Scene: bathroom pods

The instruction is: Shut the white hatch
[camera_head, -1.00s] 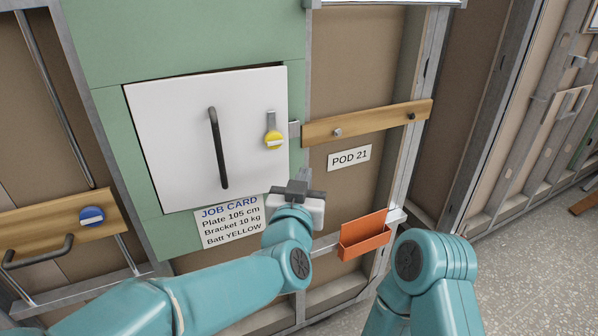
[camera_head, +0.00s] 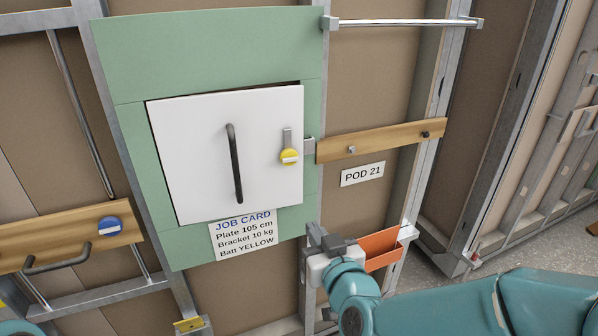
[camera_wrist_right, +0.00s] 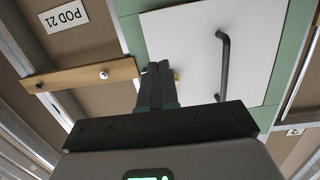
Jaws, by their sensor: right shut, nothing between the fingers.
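The white hatch (camera_head: 195,150) is a square panel in a green wall panel (camera_head: 210,50), with a black bar handle (camera_head: 234,165). It sits close to its frame, with a thin dark gap along its top edge. A yellow latch knob (camera_head: 289,157) is at its right edge. My right gripper (camera_head: 316,232) is shut and empty, below and right of the hatch. In the right wrist view, its closed fingers (camera_wrist_right: 158,68) point toward the hatch (camera_wrist_right: 195,40) and mostly hide the knob. I cannot tell the distance. My left gripper is not in view.
A wooden rail (camera_head: 385,140) and a POD 21 label (camera_head: 362,174) are right of the hatch. A job card (camera_head: 243,236) is below it. A blue knob (camera_head: 108,227) is at left.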

